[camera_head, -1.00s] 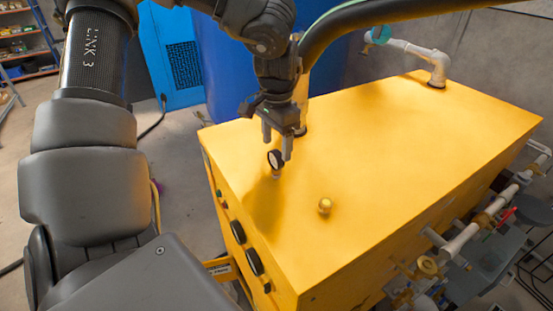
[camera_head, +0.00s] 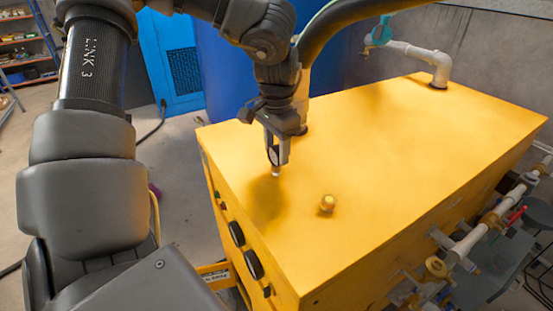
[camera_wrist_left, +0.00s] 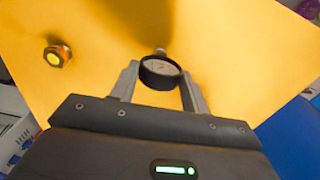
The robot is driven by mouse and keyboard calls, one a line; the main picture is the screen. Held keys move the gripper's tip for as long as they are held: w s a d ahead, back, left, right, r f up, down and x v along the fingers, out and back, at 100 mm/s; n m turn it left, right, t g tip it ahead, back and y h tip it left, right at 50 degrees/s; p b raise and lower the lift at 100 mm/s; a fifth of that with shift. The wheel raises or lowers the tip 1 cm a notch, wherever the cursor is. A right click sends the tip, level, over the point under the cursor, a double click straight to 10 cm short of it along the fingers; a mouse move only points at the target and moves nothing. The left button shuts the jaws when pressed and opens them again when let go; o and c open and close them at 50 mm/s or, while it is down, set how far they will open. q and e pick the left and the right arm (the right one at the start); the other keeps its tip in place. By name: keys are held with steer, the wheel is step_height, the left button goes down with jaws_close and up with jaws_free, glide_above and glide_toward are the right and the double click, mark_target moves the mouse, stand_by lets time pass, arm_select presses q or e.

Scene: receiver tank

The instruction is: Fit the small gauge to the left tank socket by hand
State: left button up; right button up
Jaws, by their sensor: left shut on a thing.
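The small gauge (camera_head: 273,156), a dark-rimmed dial with a pale face, is upright over the left part of the yellow tank's top (camera_head: 400,140). My left gripper (camera_head: 278,154) points down and is shut on the gauge, one finger on each side. In the left wrist view the gauge (camera_wrist_left: 160,73) sits between the fingertips, with its short metal stem beyond it. My right gripper is not in view.
A brass fitting (camera_head: 327,203) stands up from the tank top, right of the gauge; it also shows in the left wrist view (camera_wrist_left: 57,55). A black hose (camera_head: 340,28) and a white pipe (camera_head: 415,52) enter the top farther back. The right part of the top is clear.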

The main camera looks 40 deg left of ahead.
arm_select(q)
jaws_close()
steer(key=shift+r+p, duration=1.1)
steer(key=shift+r, duration=1.95)
step_height(320, 180, down, 6)
steer(key=shift+f+b, duration=0.2)
steer(key=shift+b, duration=0.9)
step_height(320, 180, up, 2)
steer(key=shift+w+p, duration=0.1)
steer(key=shift+p, duration=1)
steer(key=shift+r+p, duration=0.8)
steer(key=shift+p, duration=0.2)
steer(key=shift+f, duration=0.1)
